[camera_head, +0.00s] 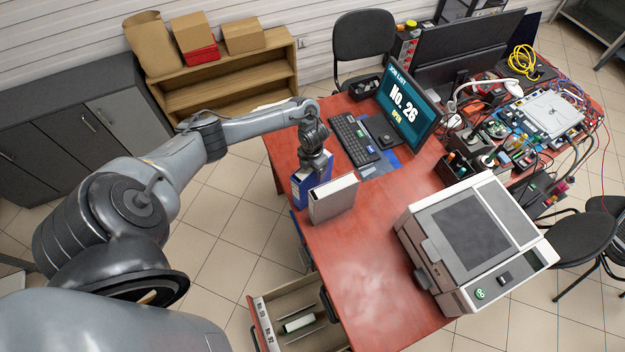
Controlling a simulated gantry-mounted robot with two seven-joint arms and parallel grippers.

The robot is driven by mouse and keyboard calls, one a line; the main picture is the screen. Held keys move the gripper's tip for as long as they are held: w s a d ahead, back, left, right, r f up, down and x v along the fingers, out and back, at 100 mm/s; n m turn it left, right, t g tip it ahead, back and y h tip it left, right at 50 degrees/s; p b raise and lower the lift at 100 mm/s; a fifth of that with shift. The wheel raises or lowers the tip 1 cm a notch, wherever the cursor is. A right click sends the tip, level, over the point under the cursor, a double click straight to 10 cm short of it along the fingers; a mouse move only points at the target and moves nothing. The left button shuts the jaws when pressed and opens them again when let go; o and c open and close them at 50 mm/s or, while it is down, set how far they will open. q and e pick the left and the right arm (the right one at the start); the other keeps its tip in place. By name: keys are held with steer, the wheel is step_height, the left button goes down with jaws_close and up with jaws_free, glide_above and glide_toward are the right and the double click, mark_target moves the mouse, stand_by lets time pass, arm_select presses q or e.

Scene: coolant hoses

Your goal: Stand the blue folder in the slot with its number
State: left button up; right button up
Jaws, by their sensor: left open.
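The blue folder (300,194) stands upright on the red-brown desk, beside and partly behind a light grey folder (334,199). My left gripper (315,170) is open and points down at the top of the blue folder, hiding part of it. I cannot tell whether its fingers touch the folder. An open drawer (284,297) below the desk's front left edge has number labels on its side, too small to read surely. A pale folder with a green part (299,323) lies in it. The monitor (405,108) reads "No. 26" and "OPEN". My right gripper is not in view.
A keyboard (354,139) lies behind the folders. A large printer (475,243) stands on the desk's right part. The desk between the grey folder and the printer is clear. Cluttered electronics (545,116) fill the far right.

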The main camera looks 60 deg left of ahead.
arm_select(q)
jaws_close()
stand_by(0.5)
steer(key=shift+r, duration=0.15)
